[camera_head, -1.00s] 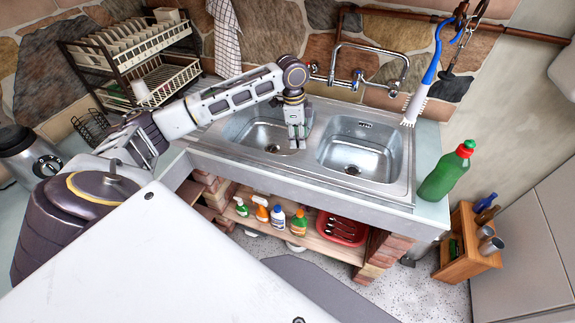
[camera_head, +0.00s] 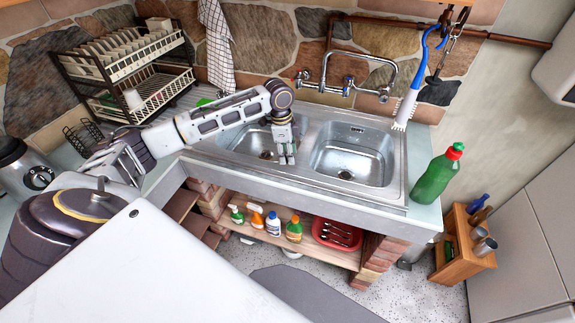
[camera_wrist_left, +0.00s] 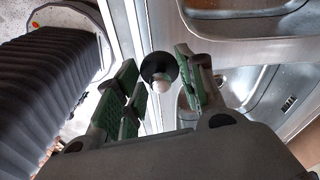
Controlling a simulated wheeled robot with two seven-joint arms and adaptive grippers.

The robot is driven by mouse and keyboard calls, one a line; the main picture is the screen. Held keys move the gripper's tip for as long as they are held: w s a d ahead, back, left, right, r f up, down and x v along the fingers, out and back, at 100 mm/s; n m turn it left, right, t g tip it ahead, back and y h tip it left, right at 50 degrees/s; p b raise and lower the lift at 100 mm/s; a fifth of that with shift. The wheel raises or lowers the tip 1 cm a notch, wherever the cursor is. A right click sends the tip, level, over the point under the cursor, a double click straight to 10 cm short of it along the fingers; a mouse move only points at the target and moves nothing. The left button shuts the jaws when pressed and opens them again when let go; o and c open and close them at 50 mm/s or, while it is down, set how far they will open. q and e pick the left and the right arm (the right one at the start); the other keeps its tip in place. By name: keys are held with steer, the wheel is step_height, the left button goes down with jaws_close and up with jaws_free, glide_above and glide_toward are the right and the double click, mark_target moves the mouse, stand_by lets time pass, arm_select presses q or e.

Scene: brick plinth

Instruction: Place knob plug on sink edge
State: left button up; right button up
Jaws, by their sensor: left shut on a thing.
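The steel sink (camera_head: 405,165) has two basins and a flat rim, set in the counter. My left gripper (camera_head: 286,160) points down at the front of the sink, between the left basin and the right basin. In the left wrist view, the gripper (camera_wrist_left: 160,82) has its green-padded fingers around the knob plug (camera_wrist_left: 159,66), a black disc with a pale round knob. It is shut on the plug. The plug is too small or hidden to make out in the head view. The sink edge (camera_wrist_left: 225,52) shows beside the fingers. My right gripper is out of view.
A tap (camera_head: 352,82) stands behind the basins. A green bottle (camera_head: 434,178) stands right of the sink, and a white brush (camera_head: 405,108) hangs above the right side. A dish rack (camera_head: 130,65) is at the back left. Bottles and a red tray (camera_head: 338,233) sit below.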

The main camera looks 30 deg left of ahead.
mark_target(287, 172)
arm_select(q)
steer(key=shift+f, duration=0.45)
steer(key=shift+f, duration=0.1)
steer(key=shift+f, duration=2.4)
steer(key=shift+p, duration=0.3)
steer(key=o, duration=1)
steer(key=shift+f, duration=0.15)
steer(key=shift+c, duration=0.2)
steer(key=r, duration=0.4)
steer(key=a+r, duration=0.1)
steer(key=r, duration=0.3)
steer(key=r+b, duration=0.1)
steer(key=r, duration=0.3)
steer(key=shift+s+a+r, duration=0.15)
steer(key=shift+s, duration=0.15)
